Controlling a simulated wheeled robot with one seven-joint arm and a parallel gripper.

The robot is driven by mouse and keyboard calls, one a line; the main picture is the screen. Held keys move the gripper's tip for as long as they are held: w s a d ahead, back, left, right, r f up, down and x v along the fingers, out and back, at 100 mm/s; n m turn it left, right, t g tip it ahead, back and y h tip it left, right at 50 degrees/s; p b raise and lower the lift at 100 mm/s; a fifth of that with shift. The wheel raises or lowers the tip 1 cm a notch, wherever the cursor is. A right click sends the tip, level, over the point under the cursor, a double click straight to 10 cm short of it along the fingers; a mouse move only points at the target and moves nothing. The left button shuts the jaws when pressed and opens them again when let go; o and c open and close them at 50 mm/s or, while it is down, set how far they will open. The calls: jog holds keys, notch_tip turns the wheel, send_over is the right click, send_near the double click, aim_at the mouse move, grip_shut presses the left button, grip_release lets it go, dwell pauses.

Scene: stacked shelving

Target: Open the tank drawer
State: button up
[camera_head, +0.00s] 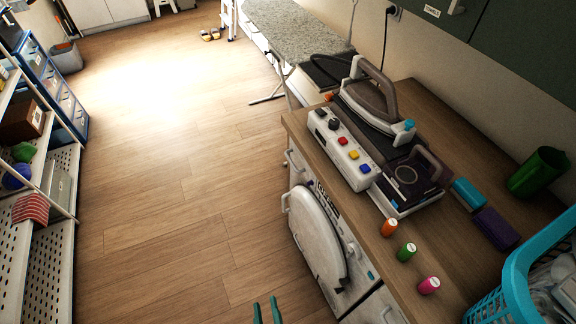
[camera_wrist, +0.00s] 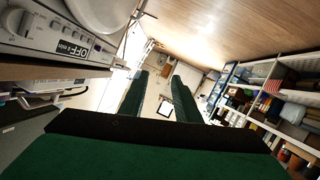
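A white appliance with a round door (camera_head: 318,238) stands under the wooden counter; its control panel (camera_wrist: 62,46), with knobs and a dark label reading "OFF", shows at the upper left of the wrist view. White handles show on the front below the counter, one at the far end (camera_head: 293,160) and one at the near end (camera_head: 387,315). I cannot tell which front is the tank drawer. My gripper (camera_head: 266,311) shows as two teal fingertips at the bottom edge, left of the appliance. It is open and empty, with a gap between its green fingers in the wrist view (camera_wrist: 160,98).
On the counter (camera_head: 450,235) stand a steam iron (camera_head: 375,97), a white button unit (camera_head: 342,148), several spools, a green cup (camera_head: 537,172) and a blue basket (camera_head: 517,275). A shelf rack (camera_head: 62,235) stands left. The wooden floor (camera_head: 180,200) between is clear.

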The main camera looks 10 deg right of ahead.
jog(key=w+d+f+n+h, duration=0.2)
jog(key=w+f, duration=0.1)
jog(key=w, duration=0.6)
jog(key=w+d+f+n+h, duration=0.15)
jog(key=w+f, duration=0.25)
jog(key=w, duration=0.6)
jog(key=w+d+r+n+h, duration=0.1)
jog(key=w+d+r+h, duration=0.25)
jog(key=w, duration=0.55)
jog(key=w+d+r+n+h, duration=0.2)
jog(key=w+d+r, duration=0.3)
jog(key=w, duration=0.5)
jog(key=w+d+f+g, duration=0.1)
jog(key=w+d, duration=0.4)
jog(key=w, duration=0.3)
jog(key=shift+w+d+f, duration=0.15)
jog(key=shift+d+f, duration=0.1)
jog(key=shift+d, duration=0.1)
jog(key=shift+m, duration=0.25)
grip_shut()
